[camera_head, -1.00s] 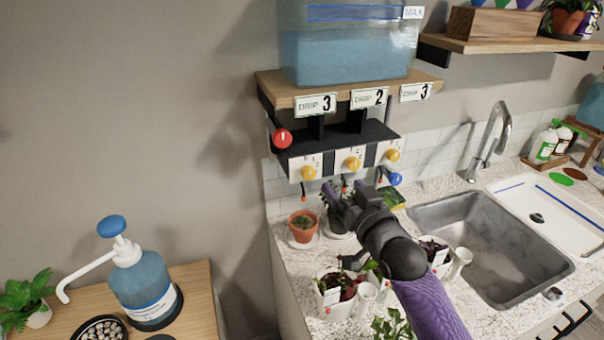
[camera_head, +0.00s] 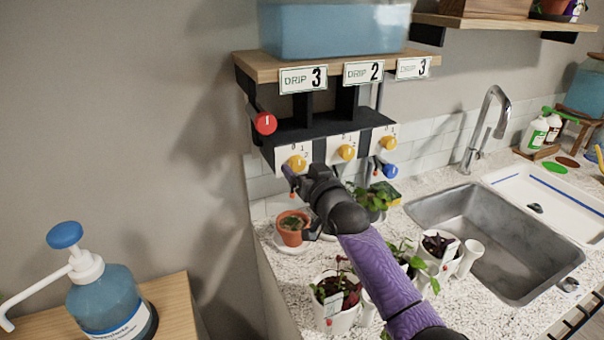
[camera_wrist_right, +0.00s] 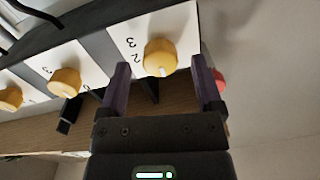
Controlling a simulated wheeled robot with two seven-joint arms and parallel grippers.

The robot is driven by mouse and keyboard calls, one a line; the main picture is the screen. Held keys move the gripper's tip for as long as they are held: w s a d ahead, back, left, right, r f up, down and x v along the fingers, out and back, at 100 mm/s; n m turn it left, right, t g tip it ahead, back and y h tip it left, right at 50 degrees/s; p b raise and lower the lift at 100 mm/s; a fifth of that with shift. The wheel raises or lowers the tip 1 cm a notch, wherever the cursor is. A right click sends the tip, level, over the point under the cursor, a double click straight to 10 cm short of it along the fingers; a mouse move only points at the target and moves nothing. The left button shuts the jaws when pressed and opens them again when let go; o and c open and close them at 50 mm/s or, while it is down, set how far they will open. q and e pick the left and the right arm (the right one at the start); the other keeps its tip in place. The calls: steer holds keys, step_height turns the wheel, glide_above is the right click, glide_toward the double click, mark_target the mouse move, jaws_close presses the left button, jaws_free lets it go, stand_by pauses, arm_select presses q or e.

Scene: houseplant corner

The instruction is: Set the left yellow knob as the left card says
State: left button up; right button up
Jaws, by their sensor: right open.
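The left card (camera_head: 303,79) reads "DRIP 3" and hangs on the shelf edge above the left yellow knob (camera_head: 297,162). The knob sits on a white dial plate; in the right wrist view (camera_wrist_right: 160,57), which is upside down, its pale mark points down, away from the visible digits 2 and 3. The digit at the mark is hidden. My right gripper (camera_head: 302,172) is open right in front of this knob. In the wrist view its fingers (camera_wrist_right: 161,68) stand either side of the knob, with gaps visible; contact is not seen. My left gripper is out of view.
Middle (camera_head: 346,152) and right (camera_head: 388,143) yellow knobs sit to the right, with a blue knob (camera_head: 389,171) below them. A red knob (camera_head: 265,123) sticks out at the left end. Potted plants (camera_head: 335,299) stand on the counter below, beside the sink (camera_head: 497,240).

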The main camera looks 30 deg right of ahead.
steer(key=shift+w, duration=0.2)
steer(key=shift+c, duration=0.3)
steer(key=shift+c, duration=1.1)
steer(key=c, duration=0.5)
jaws_close()
